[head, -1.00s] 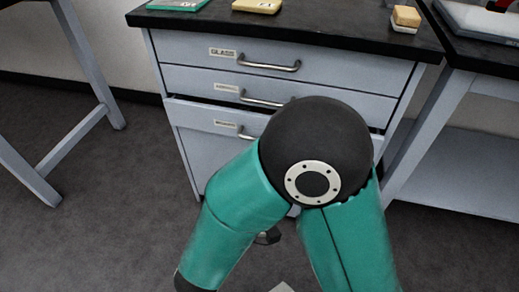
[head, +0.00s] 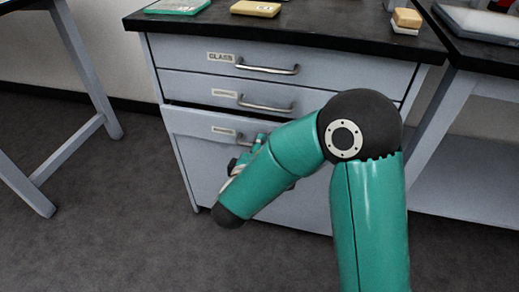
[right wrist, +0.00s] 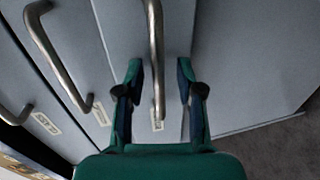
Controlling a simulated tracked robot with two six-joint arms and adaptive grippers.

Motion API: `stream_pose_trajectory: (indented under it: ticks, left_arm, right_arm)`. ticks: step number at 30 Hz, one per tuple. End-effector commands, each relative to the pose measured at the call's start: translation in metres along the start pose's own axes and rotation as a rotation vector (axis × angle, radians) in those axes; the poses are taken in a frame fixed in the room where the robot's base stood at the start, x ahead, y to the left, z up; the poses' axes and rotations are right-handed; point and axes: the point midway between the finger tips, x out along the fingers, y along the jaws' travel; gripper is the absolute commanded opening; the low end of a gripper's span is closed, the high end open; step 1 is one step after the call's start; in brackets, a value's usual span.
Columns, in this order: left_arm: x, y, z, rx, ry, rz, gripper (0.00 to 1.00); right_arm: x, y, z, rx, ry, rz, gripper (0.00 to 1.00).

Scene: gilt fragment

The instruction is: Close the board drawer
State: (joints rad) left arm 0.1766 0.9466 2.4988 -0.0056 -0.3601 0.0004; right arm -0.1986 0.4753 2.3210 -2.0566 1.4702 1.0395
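The third drawer (head: 185,142) of the grey cabinet stands slightly out, with a dark gap above its front. I take it for the board drawer, but its small label cannot be read. Its metal handle shows in the right wrist view (right wrist: 155,45). My right gripper (right wrist: 160,75) is open, with one finger on each side of that handle in this view. I cannot tell whether they touch it. In the head view the right gripper (head: 236,163) is at the front of this drawer, partly hidden by my forearm. My left gripper is not in view.
The top drawer (head: 330,67), labelled GLASS, and the middle drawer (head: 330,98) look shut. The black worktop (head: 330,28) above holds a yellow block (head: 255,9) and other small items. Table legs stand to the left, and another bench stands to the right. The floor in front is clear.

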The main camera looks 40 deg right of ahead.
Motion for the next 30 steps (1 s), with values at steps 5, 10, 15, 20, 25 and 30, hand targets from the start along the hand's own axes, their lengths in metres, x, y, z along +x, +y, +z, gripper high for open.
stream_pose_trajectory:
  ticks: [5,10,15,20,25,30]
  left_arm:
    - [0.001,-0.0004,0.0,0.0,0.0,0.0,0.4]
    - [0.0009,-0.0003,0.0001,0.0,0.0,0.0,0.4]
    - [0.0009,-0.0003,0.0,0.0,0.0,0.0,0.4]
    - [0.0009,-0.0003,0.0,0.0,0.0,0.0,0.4]
    - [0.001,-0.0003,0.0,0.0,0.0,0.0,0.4]
    - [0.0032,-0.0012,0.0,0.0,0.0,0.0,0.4]
  right_arm:
    - [0.0061,0.0002,0.0,-0.002,0.0,0.001,0.37]
    - [0.0059,0.0003,-0.0003,-0.002,0.001,0.001,0.37]
    - [0.0056,0.0001,-0.0005,-0.002,0.001,0.001,0.14]
    - [0.0055,-0.0002,-0.0006,-0.002,0.001,0.0,0.0]
    - [0.0054,-0.0007,-0.0006,-0.002,0.002,-0.002,0.0]
    - [0.0083,-0.0017,-0.0005,-0.001,0.001,-0.002,0.0]
